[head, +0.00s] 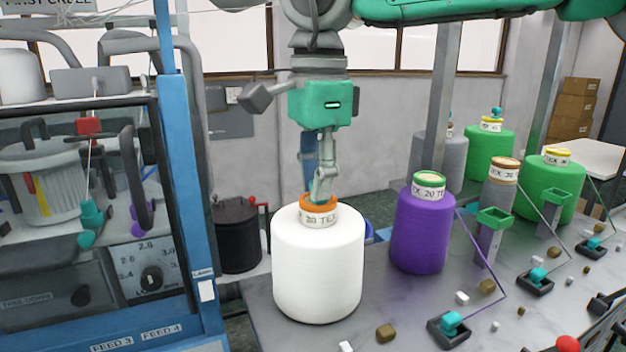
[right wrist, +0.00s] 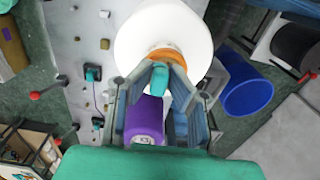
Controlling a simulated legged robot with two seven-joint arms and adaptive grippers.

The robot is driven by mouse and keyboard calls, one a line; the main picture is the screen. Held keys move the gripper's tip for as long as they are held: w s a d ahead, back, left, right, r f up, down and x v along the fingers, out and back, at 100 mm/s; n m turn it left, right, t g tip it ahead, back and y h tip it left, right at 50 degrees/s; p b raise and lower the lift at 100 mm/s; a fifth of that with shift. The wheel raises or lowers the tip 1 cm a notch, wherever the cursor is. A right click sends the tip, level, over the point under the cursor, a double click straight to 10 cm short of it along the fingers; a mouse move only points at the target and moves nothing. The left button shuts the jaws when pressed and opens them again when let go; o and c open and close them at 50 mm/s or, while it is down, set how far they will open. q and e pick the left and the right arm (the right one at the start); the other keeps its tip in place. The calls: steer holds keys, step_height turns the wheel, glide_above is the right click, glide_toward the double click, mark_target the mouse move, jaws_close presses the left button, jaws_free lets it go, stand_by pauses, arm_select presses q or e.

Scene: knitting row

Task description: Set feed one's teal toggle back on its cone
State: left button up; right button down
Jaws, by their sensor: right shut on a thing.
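My right gripper (head: 322,192) points down over a white cone (head: 318,270) with an orange-rimmed label top (head: 319,206). It is shut on a small teal toggle, which shows between the fingertips in the right wrist view (right wrist: 160,75). The fingers hide most of the toggle in the head view. The toggle is at the orange top of the white cone, which also shows in the right wrist view (right wrist: 140,45). I cannot tell whether it touches the top. My left gripper is not in view.
A purple cone (head: 420,235) stands to the right, with green cones (head: 550,195) behind it. Black blocks with teal tops (head: 452,321) and small loose cubes lie on the grey table (head: 390,290). A blue post (head: 190,180) and machine panel stand at left.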

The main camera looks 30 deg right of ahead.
steer(key=shift+f, duration=0.15)
steer(key=c, duration=1.4)
jaws_free()
steer(key=shift+a, duration=0.2)
steer(key=shift+c, duration=0.2)
step_height(320, 180, up, 12)
steer(key=shift+w+d+f, duration=0.1)
